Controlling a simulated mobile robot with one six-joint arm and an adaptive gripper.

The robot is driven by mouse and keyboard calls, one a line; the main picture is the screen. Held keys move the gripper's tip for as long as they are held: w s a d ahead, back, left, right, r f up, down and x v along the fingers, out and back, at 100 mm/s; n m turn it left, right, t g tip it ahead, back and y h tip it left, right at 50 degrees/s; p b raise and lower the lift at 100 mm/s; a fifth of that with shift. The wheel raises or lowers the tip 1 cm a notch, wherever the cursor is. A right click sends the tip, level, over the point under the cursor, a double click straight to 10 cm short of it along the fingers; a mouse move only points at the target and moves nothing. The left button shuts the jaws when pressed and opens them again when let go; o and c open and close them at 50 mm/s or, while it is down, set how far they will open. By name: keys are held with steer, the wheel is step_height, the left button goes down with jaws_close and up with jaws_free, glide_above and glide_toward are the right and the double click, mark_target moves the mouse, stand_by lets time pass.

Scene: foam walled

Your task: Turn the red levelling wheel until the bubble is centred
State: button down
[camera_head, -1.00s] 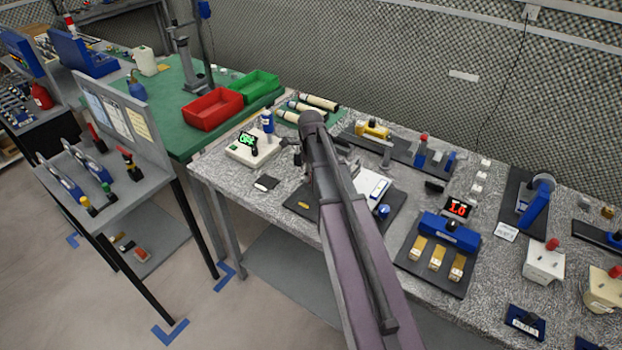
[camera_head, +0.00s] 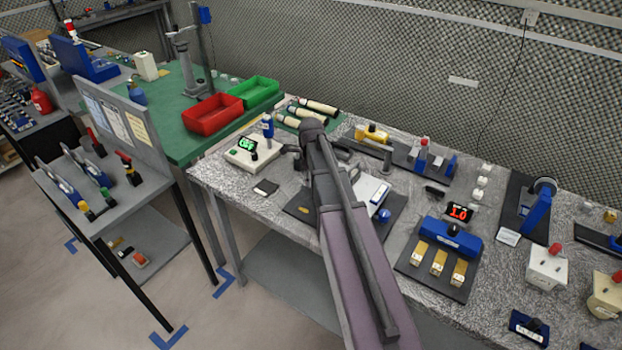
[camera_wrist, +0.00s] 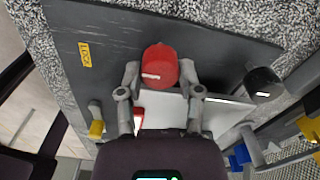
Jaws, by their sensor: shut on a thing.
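The red levelling wheel (camera_wrist: 160,67) shows in the wrist view, with a white mark on its side. My gripper (camera_wrist: 160,76) has one finger on each side of the wheel and is shut on it. A white plate (camera_wrist: 170,108) lies just below the wheel in that view, partly hidden by my gripper. The dark base plate (camera_wrist: 110,55) under them bears a yellow label. In the head view my arm hides the wheel and my fingers; the dark base (camera_head: 300,204) and part of the white plate (camera_head: 374,187) show beside it. I cannot make out the bubble.
A black knob (camera_wrist: 262,83) stands right of the wheel in the wrist view. In the head view a device with a green display (camera_head: 250,150) stands left of my arm, and a blue fixture (camera_head: 447,236) right of it. The bench is crowded.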

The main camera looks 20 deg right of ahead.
steer(key=shift+n, duration=0.5)
steer(key=n, duration=1.4)
steer(key=shift+n, duration=2.5)
steer(key=shift+c, duration=1.3)
jaws_free()
